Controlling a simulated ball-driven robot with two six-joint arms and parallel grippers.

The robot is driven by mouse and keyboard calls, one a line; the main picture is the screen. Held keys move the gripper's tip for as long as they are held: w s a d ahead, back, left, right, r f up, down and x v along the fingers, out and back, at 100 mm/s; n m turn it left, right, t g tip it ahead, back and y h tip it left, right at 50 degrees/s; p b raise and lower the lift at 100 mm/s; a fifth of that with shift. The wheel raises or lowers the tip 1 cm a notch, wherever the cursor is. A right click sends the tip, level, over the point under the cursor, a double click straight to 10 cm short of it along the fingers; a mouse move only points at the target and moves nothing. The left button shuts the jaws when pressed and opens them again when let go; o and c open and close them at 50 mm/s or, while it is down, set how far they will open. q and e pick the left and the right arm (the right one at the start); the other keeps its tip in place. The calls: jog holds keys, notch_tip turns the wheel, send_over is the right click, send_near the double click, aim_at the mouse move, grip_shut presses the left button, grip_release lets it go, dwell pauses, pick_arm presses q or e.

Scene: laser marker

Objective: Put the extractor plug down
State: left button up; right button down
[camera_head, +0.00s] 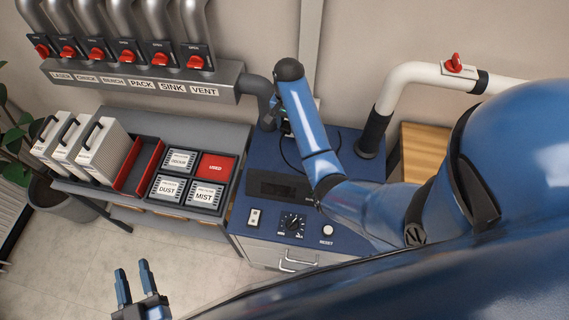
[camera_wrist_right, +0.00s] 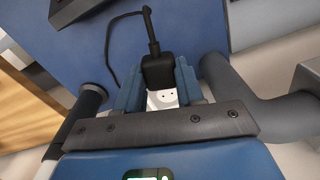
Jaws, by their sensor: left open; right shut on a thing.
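The black extractor plug (camera_wrist_right: 158,72) is between the fingers of my right gripper (camera_wrist_right: 158,88), which is shut on it. Its black cable (camera_wrist_right: 108,45) curves away over a blue surface. A white socket face (camera_wrist_right: 163,98) with two dark holes shows below the plug in the right wrist view; the holes are uncovered. In the head view my right gripper (camera_head: 284,124) is over the back of the blue-topped cabinet (camera_head: 262,217), and the plug is mostly hidden there. My left gripper (camera_head: 135,290) is open and empty over the floor in front.
The cabinet carries a dark panel (camera_head: 275,188), a dial (camera_head: 292,223) and a RESET button (camera_head: 327,231). A grey pipe (camera_head: 262,88) and a white pipe (camera_head: 420,75) flank my right gripper. A filter tray (camera_head: 150,190) stands left. Clear blue top lies near the gripper.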

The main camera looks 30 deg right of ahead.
jog(key=shift+a+r+m, duration=0.3)
jog(key=shift+r+m, duration=0.2)
jog(key=shift+r, duration=0.2)
jog(key=shift+s+r+m, duration=0.1)
jog(key=shift+s+m, duration=0.15)
jog(key=shift+m, duration=0.05)
jog(key=shift+s, duration=0.1)
notch_tip(320, 180, down, 9)
jog(key=b, duration=0.8)
jog(key=p, duration=0.1)
send_over(286, 164)
notch_tip(286, 164, down, 6)
jog(key=shift+f, duration=0.25)
jog(key=shift+d+f, duration=0.1)
jog(key=shift+f, duration=2.2)
jog(key=shift+f, duration=0.6)
